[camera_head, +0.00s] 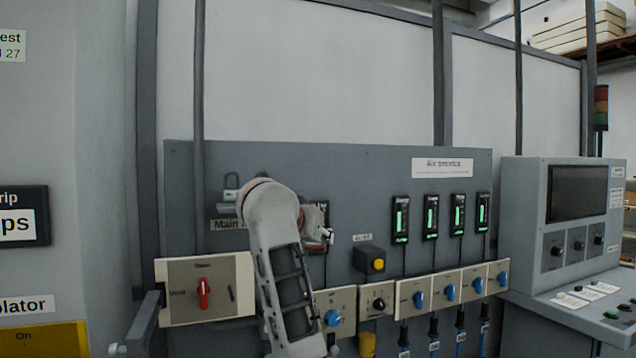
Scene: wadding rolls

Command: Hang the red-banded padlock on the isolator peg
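An isolator plate (247,270) with a red rotary switch (203,292) sits on the left of the grey board, and a small dark slot or pin shows right of the switch. One arm of mine, seemingly the right, rises from the bottom centre and covers part of the board. Its gripper (318,238) is just right of the wrist, in front of the board, partly hidden. A small red and white patch shows at its fingers; I cannot tell whether it is the red-banded padlock. Finger opening is unclear. The isolator peg cannot be made out surely. My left gripper is not seen.
A grey padlock-like shape (231,183) is above the "Main" label. Right of my arm are blue-knob plates (419,296), a yellow button box (369,260) and green-lit gauges (401,219). A control console (565,218) stands at the right. A dark bracket (146,318) juts out at lower left.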

